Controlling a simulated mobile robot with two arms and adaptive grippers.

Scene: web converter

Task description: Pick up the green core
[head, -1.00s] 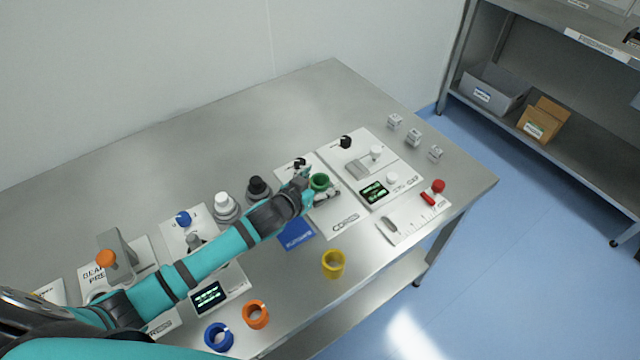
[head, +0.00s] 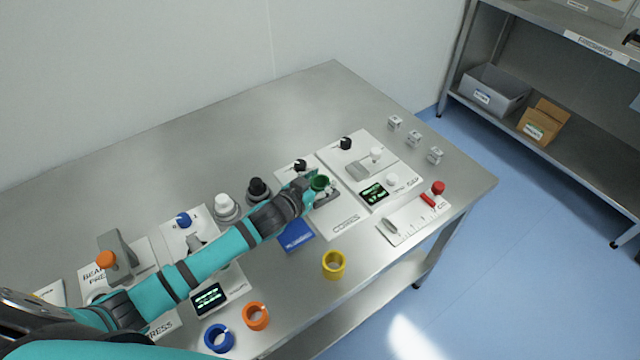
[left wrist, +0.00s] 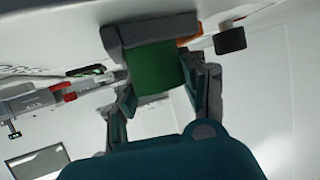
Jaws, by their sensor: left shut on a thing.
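The green core (head: 320,184) is a short green cylinder in the middle of the head view, over the white panel marked CORES (head: 345,222). In the left wrist view the green core (left wrist: 155,68) sits between the two fingers. My left gripper (head: 318,187) is shut on it. A grey piece (left wrist: 150,30) shows against the core's end in the wrist view. I cannot tell whether the core touches the panel. The gripper hides part of the core. My right gripper is not in view.
A yellow ring (head: 333,264), an orange ring (head: 256,315) and a blue ring (head: 219,338) stand along the table's front edge. A blue card (head: 296,236) lies beside the CORES panel. A panel with black and white knobs is to the right. The table's back is clear.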

